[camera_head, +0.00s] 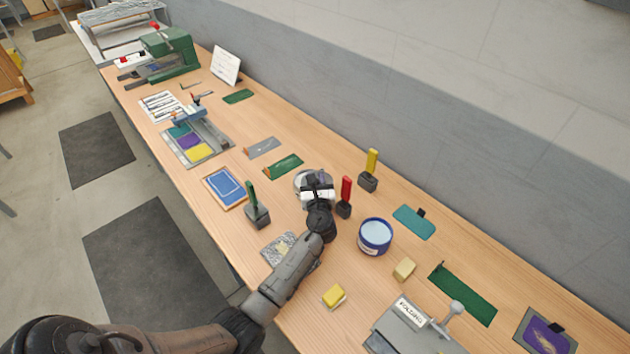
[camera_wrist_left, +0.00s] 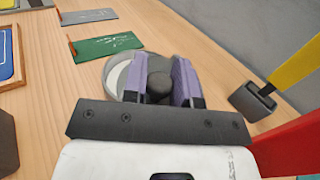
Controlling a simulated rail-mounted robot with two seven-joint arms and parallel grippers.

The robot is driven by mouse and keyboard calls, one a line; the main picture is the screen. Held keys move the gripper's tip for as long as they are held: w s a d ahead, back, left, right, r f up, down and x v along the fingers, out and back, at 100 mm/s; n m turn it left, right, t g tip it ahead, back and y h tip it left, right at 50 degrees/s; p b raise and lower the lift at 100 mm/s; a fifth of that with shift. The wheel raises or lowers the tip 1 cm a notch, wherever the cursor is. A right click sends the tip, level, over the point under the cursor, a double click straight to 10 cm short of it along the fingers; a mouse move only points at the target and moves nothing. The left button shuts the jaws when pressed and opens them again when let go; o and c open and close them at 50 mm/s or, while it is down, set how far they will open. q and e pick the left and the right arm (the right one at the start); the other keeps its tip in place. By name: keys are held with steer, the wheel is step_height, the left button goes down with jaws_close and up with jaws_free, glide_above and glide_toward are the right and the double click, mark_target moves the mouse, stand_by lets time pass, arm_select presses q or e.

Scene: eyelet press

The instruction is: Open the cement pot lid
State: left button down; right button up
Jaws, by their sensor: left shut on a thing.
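A blue pot (camera_head: 375,238) with a pale label stands on the bench right of my left gripper; its top shows a pale round surface and no knob. My left gripper (camera_head: 314,180) points down at a round grey lid-like piece (camera_head: 298,183). In the left wrist view, the purple-padded fingers (camera_wrist_left: 160,78) are shut on a dark round knob (camera_wrist_left: 160,88). The grey round piece (camera_wrist_left: 113,76) shows around and behind the fingers, with a pale crescent inside its rim. I cannot tell whether it touches the bench. My right gripper is out of view.
A red-handled tool (camera_head: 346,188) stands close right of the gripper, with a yellow-handled one (camera_head: 372,161) behind it. A green-handled tool (camera_head: 251,196) stands left. A yellow block (camera_head: 334,296), tan block (camera_head: 404,269) and grey folding device (camera_head: 410,330) are nearer the front.

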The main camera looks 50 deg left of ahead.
arm_select(q)
steer(key=c, duration=1)
jaws_free()
steer(key=shift+o, duration=0.2)
steer(key=p+v, duration=0.1)
steer(key=v, duration=1.2)
steer(key=shift+s+d, duration=0.3)
